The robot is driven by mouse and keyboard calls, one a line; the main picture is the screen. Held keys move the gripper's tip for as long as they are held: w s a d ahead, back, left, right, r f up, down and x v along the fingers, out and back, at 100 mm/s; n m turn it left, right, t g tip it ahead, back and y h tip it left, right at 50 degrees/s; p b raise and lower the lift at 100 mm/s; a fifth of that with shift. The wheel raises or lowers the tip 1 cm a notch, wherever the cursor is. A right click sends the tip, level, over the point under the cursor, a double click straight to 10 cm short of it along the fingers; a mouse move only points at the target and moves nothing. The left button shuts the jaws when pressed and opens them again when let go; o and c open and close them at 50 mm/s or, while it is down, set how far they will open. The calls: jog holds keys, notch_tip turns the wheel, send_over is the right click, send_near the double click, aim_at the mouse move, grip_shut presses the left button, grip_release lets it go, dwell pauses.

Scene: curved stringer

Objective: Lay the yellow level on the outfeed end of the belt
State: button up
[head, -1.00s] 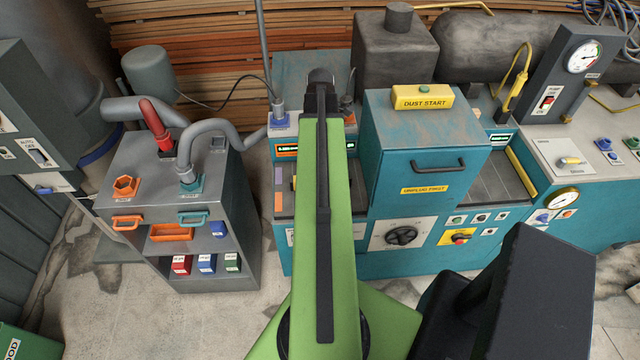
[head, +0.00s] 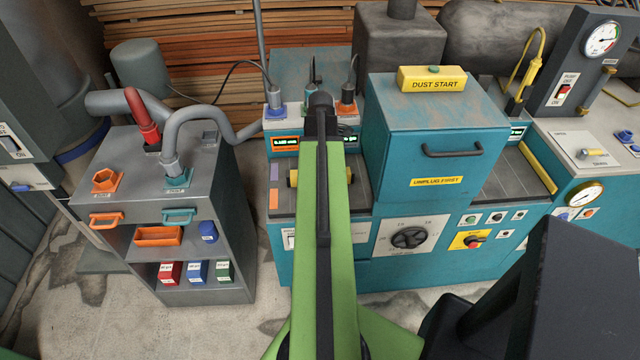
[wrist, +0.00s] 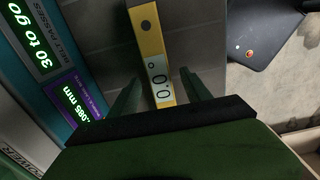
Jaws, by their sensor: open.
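The yellow level (wrist: 150,40), with a display reading 0.0, lies on the dark belt surface (wrist: 95,35) in the wrist view. My gripper (wrist: 160,98) is open, with one dark finger on each side of the level's near end; I cannot tell whether either touches it. In the head view, my green arm hides most of the gripper, and a yellow end of the level (head: 293,178) shows beside the arm on the left bed of the teal machine (head: 440,140). The belt comes out again at the machine's right side (head: 508,178).
A yellow strip (head: 538,168) runs along the right belt's edge. The machine's tall teal housing, with a yellow DUST START box (head: 432,78) on top, stands between the two belt sections. A grey cabinet (head: 190,240) with hoses stands at left.

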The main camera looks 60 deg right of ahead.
notch_tip(320, 180, down, 3)
jog(key=shift+r+b, duration=0.2)
jog(key=shift+b, duration=0.4)
jog(key=shift+r, duration=0.2)
grip_shut()
